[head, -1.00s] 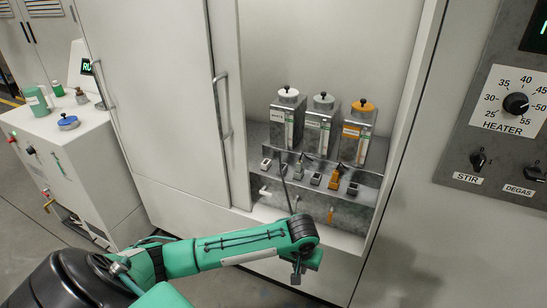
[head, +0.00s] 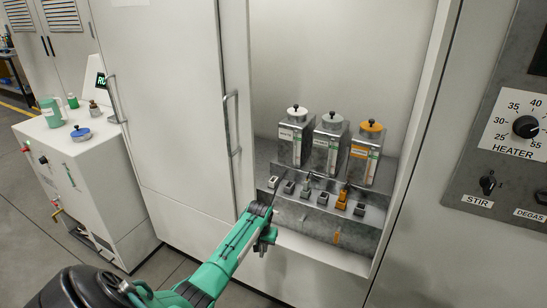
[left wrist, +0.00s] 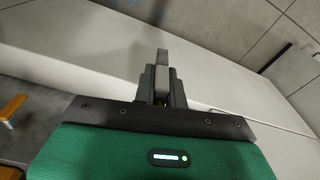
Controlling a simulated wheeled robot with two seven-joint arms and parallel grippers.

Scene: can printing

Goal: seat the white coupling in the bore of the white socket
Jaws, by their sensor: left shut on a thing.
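The white socket (head: 273,183) appears to be the leftmost block on the metal ledge, with a pale top. Its bore is too small to make out. My left gripper (head: 263,243) is below and in front of it, apart from it. It is shut on a small pale piece, probably the white coupling (left wrist: 162,77), which shows between the fingers in the left wrist view. In the head view my forearm and gripper hide the coupling. My right gripper is not in view.
Several other sockets stand along the ledge (head: 318,181), one with an orange coupling (head: 342,196). Behind them are white-, grey- and orange-lidded canisters (head: 328,142). The cabinet door (head: 175,120) borders the recess on the left, the heater panel (head: 500,130) on the right.

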